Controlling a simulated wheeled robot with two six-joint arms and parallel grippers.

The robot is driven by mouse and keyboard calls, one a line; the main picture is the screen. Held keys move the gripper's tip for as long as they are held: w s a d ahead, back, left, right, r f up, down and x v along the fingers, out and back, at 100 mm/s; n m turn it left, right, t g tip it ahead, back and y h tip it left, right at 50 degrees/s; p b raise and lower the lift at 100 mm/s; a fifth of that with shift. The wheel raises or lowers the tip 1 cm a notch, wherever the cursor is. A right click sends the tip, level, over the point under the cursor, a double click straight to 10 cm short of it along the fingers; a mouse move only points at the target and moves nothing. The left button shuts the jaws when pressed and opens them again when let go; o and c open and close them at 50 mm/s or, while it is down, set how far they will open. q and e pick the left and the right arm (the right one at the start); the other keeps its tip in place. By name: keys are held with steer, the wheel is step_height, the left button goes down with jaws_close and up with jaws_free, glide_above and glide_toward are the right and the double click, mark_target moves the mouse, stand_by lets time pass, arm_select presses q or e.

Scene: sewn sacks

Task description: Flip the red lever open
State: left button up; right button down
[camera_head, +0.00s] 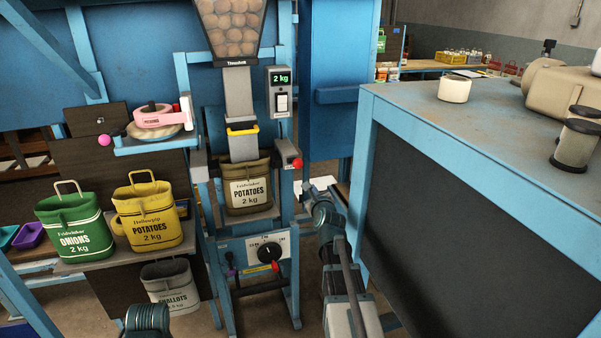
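A red ball-ended lever (296,163) sticks out at the right of the clamp beside the filling spout (241,120). A brown "Potatoes 2 kg" sack (248,192) hangs upright under the spout. A second red handle (275,266) sits lower, beside the dial on the lower panel. My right arm rises from the bottom, and its gripper end (307,193) is just below and right of the ball-ended lever, seemingly apart from it. Its fingers are too small to make out. Only a dark teal part of my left arm shows at the bottom edge; its gripper is out of view.
A hopper of potatoes (231,25) tops the spout, with a "2 kg" display (281,79) at its right. Green (75,230) and yellow (147,215) sacks stand on a left shelf. A large blue workbench (400,105) closes off the right side.

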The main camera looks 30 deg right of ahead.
mark_target(295, 161)
steer(key=b+x, duration=0.2)
steer(key=x, duration=0.9)
steer(key=shift+s+a+r+p, duration=0.15)
steer(key=shift+a+r+p, duration=0.2)
steer(key=shift+r+p, duration=0.3)
steer(key=shift+s+a+r+p, duration=0.15)
steer(key=shift+a+r+p, duration=0.25)
steer(key=shift+r+p, duration=0.2)
steer(key=shift+s+a+r+p, duration=0.15)
steer(key=shift+a+r+p, duration=0.2)
steer(key=shift+r+p, duration=0.3)
steer(key=shift+r, duration=0.1)
